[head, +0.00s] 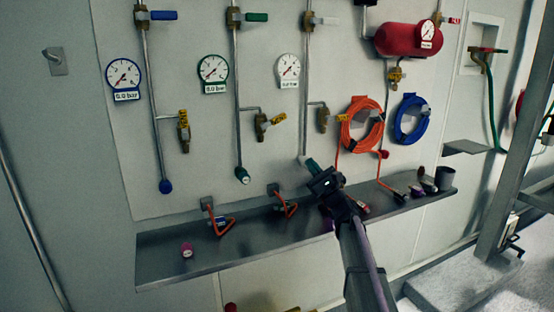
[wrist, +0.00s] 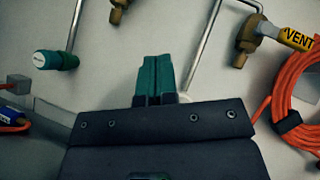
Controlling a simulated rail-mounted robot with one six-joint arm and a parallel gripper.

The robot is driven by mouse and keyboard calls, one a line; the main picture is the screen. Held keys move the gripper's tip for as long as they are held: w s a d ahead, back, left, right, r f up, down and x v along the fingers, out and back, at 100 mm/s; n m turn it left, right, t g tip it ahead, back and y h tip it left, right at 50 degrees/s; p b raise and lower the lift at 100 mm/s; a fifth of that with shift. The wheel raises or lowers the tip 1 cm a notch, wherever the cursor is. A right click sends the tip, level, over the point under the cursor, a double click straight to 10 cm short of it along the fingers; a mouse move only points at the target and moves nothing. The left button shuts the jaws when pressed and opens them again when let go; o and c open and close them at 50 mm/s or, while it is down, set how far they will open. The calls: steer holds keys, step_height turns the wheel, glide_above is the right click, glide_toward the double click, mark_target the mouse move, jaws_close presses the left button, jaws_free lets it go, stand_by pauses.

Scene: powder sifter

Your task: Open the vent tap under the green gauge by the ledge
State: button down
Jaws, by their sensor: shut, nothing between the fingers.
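The green-rimmed gauge (head: 213,69) hangs on the wall panel, second from right in a row of three. Below and right of it is its brass vent tap (head: 262,122), with a yellow lever (head: 278,118) sticking out to the right. The lower brass body of this tap (wrist: 118,12) also shows at the top of the wrist view; its lever is out of frame there. My gripper (head: 309,163) is shut and empty, its teal fingers (wrist: 153,82) together. It is apart from the tap, below and right of it, near the lower end of the white gauge's pipe.
The grey ledge (head: 160,258) runs below, with orange-looped items and small containers on it. Another vent tap (head: 323,116) is up right of my gripper. The orange hose coil (head: 361,124) hangs farther right. A green-capped pipe end (head: 242,174) is at left.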

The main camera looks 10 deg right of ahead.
steer(key=r+m, duration=0.1)
steer(key=p, duration=1)
glide_toward(286, 118)
steer(key=w+a+r, duration=0.2)
steer(key=w+r, duration=0.1)
steer(key=w, duration=0.3)
steer(key=shift+s+a+r, duration=0.3)
steer(key=shift+a+r, duration=0.1)
steer(key=shift+a, duration=0.05)
steer(key=shift+f, duration=0.1)
